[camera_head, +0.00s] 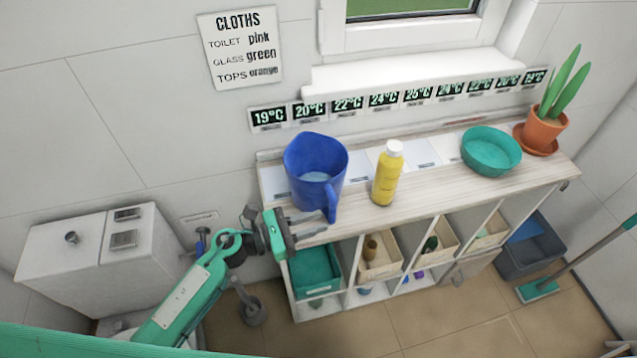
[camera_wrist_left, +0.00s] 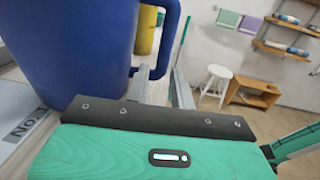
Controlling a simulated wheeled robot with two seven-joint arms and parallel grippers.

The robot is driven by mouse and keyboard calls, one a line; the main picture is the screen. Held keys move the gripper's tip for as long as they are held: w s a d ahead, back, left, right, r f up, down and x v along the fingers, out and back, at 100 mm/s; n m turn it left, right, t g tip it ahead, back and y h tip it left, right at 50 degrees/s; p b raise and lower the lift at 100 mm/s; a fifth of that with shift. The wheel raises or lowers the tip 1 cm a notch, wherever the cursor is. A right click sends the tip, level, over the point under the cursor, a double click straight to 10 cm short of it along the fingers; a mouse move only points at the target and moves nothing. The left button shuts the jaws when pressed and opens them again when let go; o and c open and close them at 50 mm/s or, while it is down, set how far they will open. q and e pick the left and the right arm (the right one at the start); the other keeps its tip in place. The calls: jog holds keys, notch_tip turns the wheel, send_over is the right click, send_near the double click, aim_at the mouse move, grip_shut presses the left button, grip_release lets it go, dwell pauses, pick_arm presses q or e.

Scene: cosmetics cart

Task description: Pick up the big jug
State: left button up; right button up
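The big blue jug (camera_head: 315,165) stands upright near the left end of the cart's top, with pale contents inside. Its handle points toward the front. My left gripper (camera_head: 318,222) is at the front left edge of the top, just beside the lower handle, with fingers apart. In the left wrist view the jug (camera_wrist_left: 75,50) fills the left side. The handle (camera_wrist_left: 163,62) shows just beyond and around the gap between the open fingers of my left gripper (camera_wrist_left: 160,88). I see no grip on it. At the bottom right corner of the head view, grey bars may be my right gripper's tips.
On the wooden top (camera_head: 430,185), a yellow bottle (camera_head: 386,178) stands right of the jug, then a teal bowl (camera_head: 491,151) and a potted plant (camera_head: 546,128). Bins fill the shelves below. A wall with a row of temperature labels (camera_head: 383,99) is behind.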

aim_at(330, 217)
pick_arm(q)
jog(key=d, duration=0.1)
jog(key=w+d+p, duration=0.1)
jog(key=d+r+p, duration=0.1)
jog(key=d, duration=0.1)
jog(key=shift+w, duration=0.2)
jog(key=shift+w+d+f+p, duration=0.1)
jog(key=shift+d+p, duration=0.15)
jog(key=shift+p, duration=0.05)
jog(key=shift+f, duration=0.1)
grip_shut()
jog(key=shift+w, duration=0.1)
dwell(0.8)
